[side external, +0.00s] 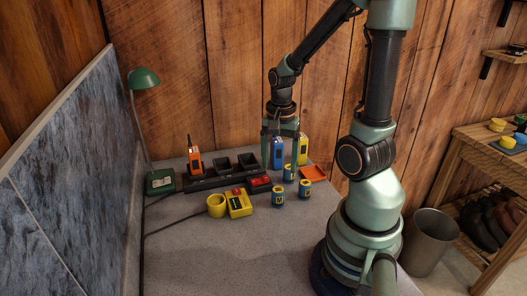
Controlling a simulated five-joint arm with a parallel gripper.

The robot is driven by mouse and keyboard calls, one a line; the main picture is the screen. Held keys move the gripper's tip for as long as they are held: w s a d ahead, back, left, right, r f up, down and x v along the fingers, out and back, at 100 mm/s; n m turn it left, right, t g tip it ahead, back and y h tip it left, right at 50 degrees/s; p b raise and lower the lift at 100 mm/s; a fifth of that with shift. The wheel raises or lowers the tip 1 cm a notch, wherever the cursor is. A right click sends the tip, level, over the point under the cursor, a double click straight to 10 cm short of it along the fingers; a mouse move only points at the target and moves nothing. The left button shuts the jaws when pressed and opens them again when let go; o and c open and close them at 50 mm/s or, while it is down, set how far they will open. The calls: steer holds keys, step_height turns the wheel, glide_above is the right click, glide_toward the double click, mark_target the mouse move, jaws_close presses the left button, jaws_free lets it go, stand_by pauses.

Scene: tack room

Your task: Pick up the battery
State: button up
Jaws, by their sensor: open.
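Several small blue cylinders with yellow labels, which look like batteries, stand on the grey table: one in front (278,197), one to its right (305,189) and one farther back (289,173). My gripper (279,158) points down above the back part of the table, its two green fingers apart. A blue block (277,153) shows between the fingers, but I cannot tell whether it is between them in depth or behind them. The back cylinder is just below and near the right finger. I see nothing held.
A black charger rack (222,174) with an orange radio (195,160) stands left of my gripper. The table's front (220,255) is clear.

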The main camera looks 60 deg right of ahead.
mark_target(278, 189)
step_height(278, 189, down, 5)
steer(key=shift+r, duration=0.1)
steer(key=shift+s+a+f, duration=0.15)
steer(key=shift+f, duration=0.85)
steer(key=shift+s+a+f, duration=0.1)
steer(key=shift+a+f, duration=0.05)
steer(key=shift+f, duration=1.55)
steer(key=shift+w, duration=0.1)
steer(key=shift+c, duration=0.3)
jaws_close()
steer(key=shift+r, duration=0.15)
